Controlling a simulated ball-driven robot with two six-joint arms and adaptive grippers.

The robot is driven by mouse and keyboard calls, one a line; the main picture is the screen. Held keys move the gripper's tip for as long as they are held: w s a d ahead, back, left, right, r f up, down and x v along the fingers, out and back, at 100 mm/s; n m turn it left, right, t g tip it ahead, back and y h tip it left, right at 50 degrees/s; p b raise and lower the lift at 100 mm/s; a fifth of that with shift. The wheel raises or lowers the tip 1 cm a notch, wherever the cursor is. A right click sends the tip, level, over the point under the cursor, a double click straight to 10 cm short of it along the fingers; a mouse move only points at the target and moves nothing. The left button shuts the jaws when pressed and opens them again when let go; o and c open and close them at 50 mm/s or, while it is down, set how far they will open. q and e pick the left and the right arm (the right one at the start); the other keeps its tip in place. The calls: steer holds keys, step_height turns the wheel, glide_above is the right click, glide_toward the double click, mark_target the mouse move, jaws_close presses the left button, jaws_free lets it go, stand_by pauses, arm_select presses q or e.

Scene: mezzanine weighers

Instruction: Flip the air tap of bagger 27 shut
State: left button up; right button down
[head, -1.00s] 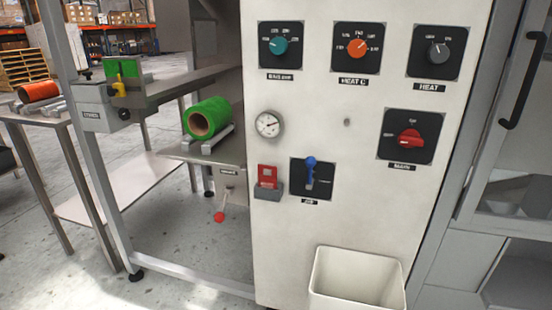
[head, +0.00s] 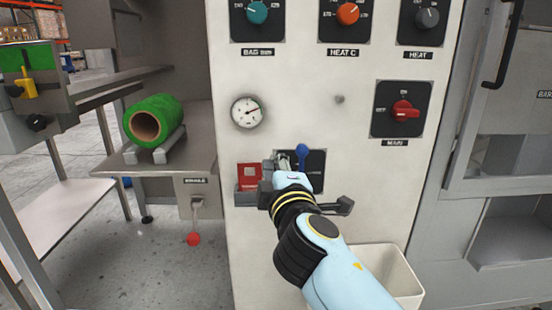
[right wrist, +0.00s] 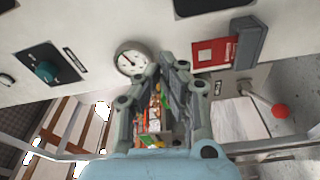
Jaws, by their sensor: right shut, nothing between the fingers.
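The air tap's blue lever (head: 302,150) stands about upright on its black plate (head: 317,162), on the white panel (head: 310,112) of the machine in the head view. My right gripper (head: 283,160) is in front of the plate, just left of the lever, and covers part of the plate and its label. I cannot tell whether it touches the lever. In the right wrist view the right gripper (right wrist: 168,66) has its fingertips together with nothing between them. The lever does not show there. My left gripper is not in view.
A red block in a grey holder (head: 250,178) is beside the tap on the left. A pressure gauge (head: 247,112) and a red main switch (head: 403,111) are higher on the panel. A white bin (head: 395,270) stands below. A green roll (head: 153,120) lies on the left shelf.

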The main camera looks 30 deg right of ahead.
glide_toward(265, 137)
steer(key=x, duration=0.6)
steer(key=s+d, duration=0.1)
steer(key=s+d+p, duration=0.1)
steer(key=shift+s+d+f, duration=0.25)
steer(key=shift+s+f, duration=0.05)
steer(key=shift+f, duration=0.1)
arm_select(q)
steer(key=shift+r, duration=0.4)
arm_select(e)
steer(key=shift+s+d+f, duration=0.1)
steer(key=shift+d, duration=0.1)
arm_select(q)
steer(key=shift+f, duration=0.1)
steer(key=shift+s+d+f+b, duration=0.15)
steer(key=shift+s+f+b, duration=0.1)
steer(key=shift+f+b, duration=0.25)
arm_select(e)
steer(key=shift+s+d+m, duration=0.2)
steer(key=shift+d+m, duration=0.05)
steer(key=shift+m, duration=0.05)
